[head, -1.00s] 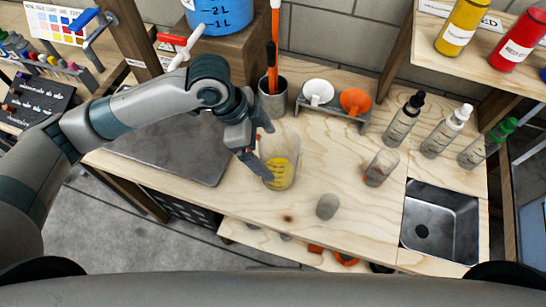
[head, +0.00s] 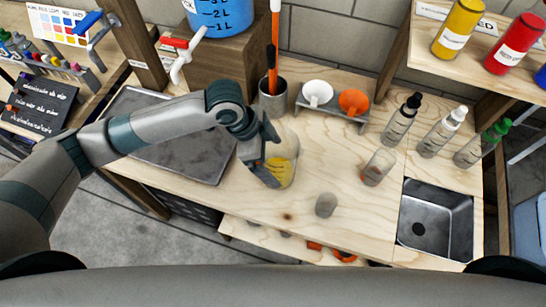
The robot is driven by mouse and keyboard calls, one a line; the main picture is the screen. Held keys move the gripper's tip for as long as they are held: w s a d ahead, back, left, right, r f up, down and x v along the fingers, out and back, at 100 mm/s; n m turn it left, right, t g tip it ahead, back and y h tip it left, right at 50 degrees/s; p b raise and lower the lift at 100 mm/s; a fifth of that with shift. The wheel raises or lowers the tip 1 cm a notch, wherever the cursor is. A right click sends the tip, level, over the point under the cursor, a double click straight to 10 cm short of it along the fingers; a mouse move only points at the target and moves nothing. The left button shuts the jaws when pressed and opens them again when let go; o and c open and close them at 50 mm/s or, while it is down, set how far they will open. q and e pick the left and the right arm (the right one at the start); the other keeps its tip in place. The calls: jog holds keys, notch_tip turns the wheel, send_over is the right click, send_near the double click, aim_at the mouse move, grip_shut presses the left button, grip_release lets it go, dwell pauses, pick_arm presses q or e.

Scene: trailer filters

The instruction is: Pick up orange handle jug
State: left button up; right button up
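A clear jug (head: 285,171) with yellow on its lower part stands on the wooden worktop. My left gripper (head: 272,160) is at its left side and covers part of it. The gripper's two fingers look spread apart; whether they touch the jug cannot be told. The jug's handle is hidden or unclear. A smaller clear container (head: 379,167) with orange-red marks stands further right; no clear handle can be made out on it. My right gripper is not in view.
A grey cup (head: 326,205) stands near the front edge. A holder (head: 273,102) with orange-handled tools and a rack with white (head: 317,93) and orange (head: 354,101) scoops stand behind. Bottles (head: 401,120) and a sink (head: 436,222) are right. A metal tray (head: 180,150) lies left.

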pick_arm(q)
jog(key=shift+c, duration=0.4)
jog(key=c, duration=1.3)
jog(key=shift+o, duration=0.2)
jog(key=shift+r, duration=0.3)
jog(key=s+d+r+b, duration=0.4)
jog(key=s+d+r, duration=0.3)
jog(key=r, duration=0.3)
jog(key=shift+s+d+r, duration=0.15)
jog(key=shift+s+d, duration=0.05)
jog(key=shift+s, duration=0.65)
jog(key=shift+d, duration=0.1)
